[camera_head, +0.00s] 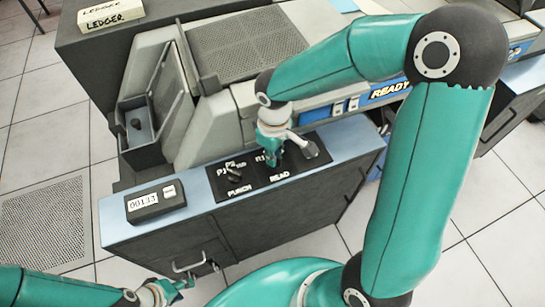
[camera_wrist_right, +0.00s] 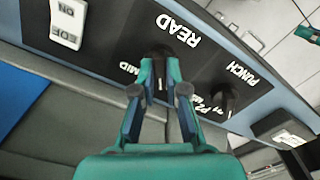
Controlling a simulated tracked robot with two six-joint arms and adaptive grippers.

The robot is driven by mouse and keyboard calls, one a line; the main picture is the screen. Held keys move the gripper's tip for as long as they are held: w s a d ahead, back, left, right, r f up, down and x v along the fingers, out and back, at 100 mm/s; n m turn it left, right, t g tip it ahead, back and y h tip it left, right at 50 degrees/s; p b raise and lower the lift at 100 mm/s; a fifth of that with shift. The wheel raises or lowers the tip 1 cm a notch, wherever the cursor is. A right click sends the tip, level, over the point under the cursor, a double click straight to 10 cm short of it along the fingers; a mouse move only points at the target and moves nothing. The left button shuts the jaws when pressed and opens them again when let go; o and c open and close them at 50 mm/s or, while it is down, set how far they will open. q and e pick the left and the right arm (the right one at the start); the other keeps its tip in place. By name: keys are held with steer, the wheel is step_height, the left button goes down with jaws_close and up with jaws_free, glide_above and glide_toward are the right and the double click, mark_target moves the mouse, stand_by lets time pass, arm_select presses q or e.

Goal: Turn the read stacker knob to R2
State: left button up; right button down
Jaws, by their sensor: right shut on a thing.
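The black read stacker knob (camera_wrist_right: 159,74) with a white pointer line sits on the black panel (camera_wrist_right: 110,40) beside the word READ. My right gripper (camera_wrist_right: 160,78) is shut on this knob, one finger on each side. The pointer line lies along the fingers; the label MID shows to its left, and another label to its right is partly hidden by a finger. In the head view my right gripper (camera_head: 273,157) comes down onto the panel just above READ and hides the knob. My left gripper (camera_head: 178,287) is low, in front of the cabinet; its finger opening is unclear.
The punch knob (camera_wrist_right: 227,97) is close beside the right finger; it also shows in the head view (camera_head: 234,171). A counter box (camera_head: 156,202) reading about 00133 sits at the shelf's left end. A white switch (camera_wrist_right: 68,22) is beyond MID. The machine body (camera_head: 205,130) rises behind.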

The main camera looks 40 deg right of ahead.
steer(key=m+b, duration=0.2)
steer(key=m, duration=0.1)
steer(key=shift+f, duration=0.1)
steer(key=shift+m+b, duration=0.8)
steer(key=shift+m, duration=0.8)
steer(key=c, duration=1.2)
jaws_free()
steer(key=shift+r, duration=0.2)
step_height(320, 180, up, 12)
steer(key=shift+f, duration=0.15)
